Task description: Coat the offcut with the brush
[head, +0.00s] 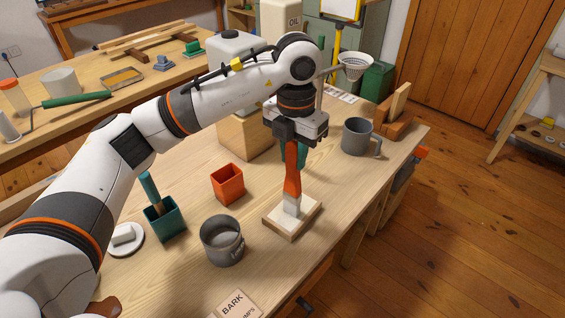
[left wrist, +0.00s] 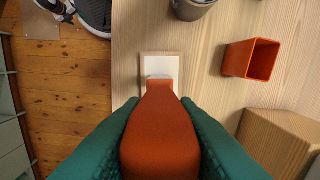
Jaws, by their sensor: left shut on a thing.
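The offcut (head: 308,218) is a small square wooden block with a whitish top face and a bare wood edge, lying flat near the table's front edge. The brush (head: 292,170) has an orange-red handle and a pale head, and points down upright over the offcut's middle. Its tip seems to meet the top face, but contact is not certain. My left gripper (head: 298,150) is shut on the brush handle. In the left wrist view the teal fingers (left wrist: 160,150) flank the brush handle (left wrist: 160,128), with the offcut (left wrist: 147,68) beyond. My right gripper is not in view.
A grey tin (head: 222,240) stands left of the offcut. An orange square cup (head: 228,184), a teal cup (head: 165,222) with a tool in it, and a wooden block (head: 240,138) stand behind. A grey mug (head: 357,137) is right. A BARK label (head: 237,303) lies in front.

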